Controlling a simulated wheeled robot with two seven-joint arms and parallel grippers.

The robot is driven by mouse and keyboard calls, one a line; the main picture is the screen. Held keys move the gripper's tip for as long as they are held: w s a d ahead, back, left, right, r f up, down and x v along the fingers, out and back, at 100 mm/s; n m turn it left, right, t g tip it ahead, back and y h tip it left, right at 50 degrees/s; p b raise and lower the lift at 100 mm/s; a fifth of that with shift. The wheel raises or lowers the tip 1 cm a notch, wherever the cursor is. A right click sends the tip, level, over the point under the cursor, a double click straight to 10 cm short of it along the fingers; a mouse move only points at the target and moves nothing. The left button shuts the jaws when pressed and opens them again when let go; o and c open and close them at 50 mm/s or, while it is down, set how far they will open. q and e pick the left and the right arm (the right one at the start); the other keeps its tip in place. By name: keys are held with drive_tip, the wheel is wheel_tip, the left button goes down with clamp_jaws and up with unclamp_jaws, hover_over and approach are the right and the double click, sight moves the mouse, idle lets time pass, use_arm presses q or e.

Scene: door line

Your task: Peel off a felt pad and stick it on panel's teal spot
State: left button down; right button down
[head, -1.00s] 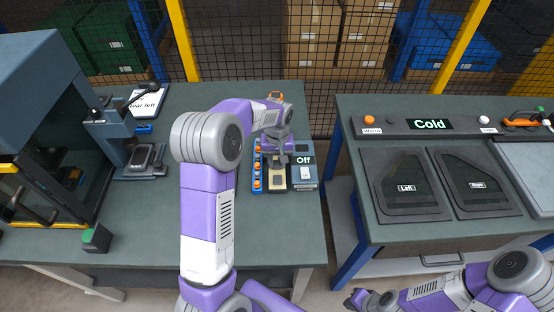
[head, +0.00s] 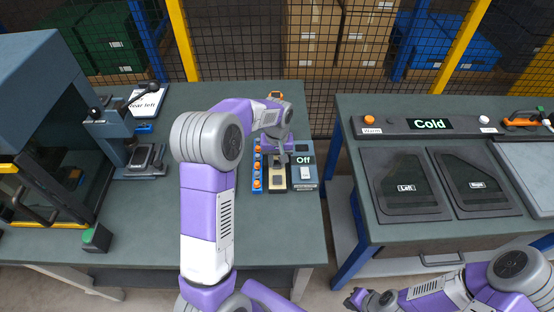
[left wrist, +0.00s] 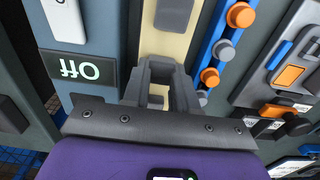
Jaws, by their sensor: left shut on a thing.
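My left gripper (head: 276,157) is over the back part of a cream strip (head: 277,182) on the left table. In the left wrist view its two grey fingers (left wrist: 160,88) are close above the cream strip (left wrist: 168,47), with a small dark piece between the tips that looks like a felt pad; its outline is mostly hidden. Another dark grey pad (left wrist: 174,14) lies on the strip beyond the fingers. Two dark panels, marked Left (head: 406,187) and Right (head: 477,184), lie on the right table. I make out no teal spot. My right gripper (head: 357,299) is low, in front of the right table; its jaws are unclear.
A blue rack with orange knobs (head: 257,170) stands left of the strip, and a box reading Off (head: 304,172) stands right of it. A press-like machine (head: 40,130) fills the far left. A gap separates the two tables. A bar reading Cold (head: 430,124) is behind the panels.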

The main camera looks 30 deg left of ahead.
sight(277, 163)
use_arm(q)
drive_tip(key=shift+r, duration=0.25)
drive_tip(key=shift+r+p, duration=2.55)
drive_tip(key=shift+r, duration=0.4)
drive_tip(key=shift+f, duration=0.1)
